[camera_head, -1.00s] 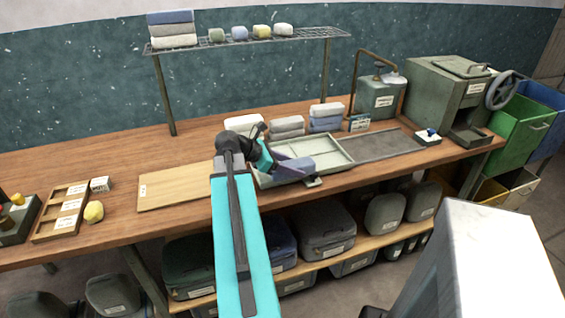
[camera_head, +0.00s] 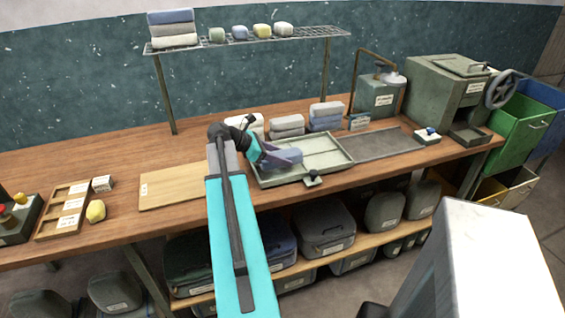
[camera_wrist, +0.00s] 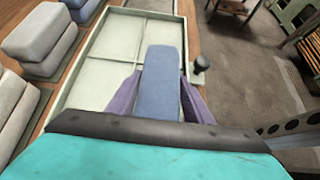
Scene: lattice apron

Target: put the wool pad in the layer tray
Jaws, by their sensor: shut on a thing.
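The wool pad is a blue-grey block (camera_head: 286,161), and it also shows in the wrist view (camera_wrist: 162,85). My gripper (camera_head: 279,157) is shut on it, with a purple finger on each side in the wrist view. The layer tray (camera_head: 327,160) is pale grey-green and shallow, split by thin dividers; it fills the middle of the wrist view (camera_wrist: 112,45). The pad is over the left part of the tray, with its long side pointing along it. I cannot tell whether the pad touches the tray floor. The fingers and pad hide part of the tray.
Stacks of folded pads (camera_head: 287,126) stand behind the tray. A small dark knob (camera_head: 313,177) sits by the tray's front edge. A wooden board (camera_head: 178,186) lies to the left and a dark flat panel (camera_head: 375,145) to the right. A wire shelf (camera_head: 300,33) spans above.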

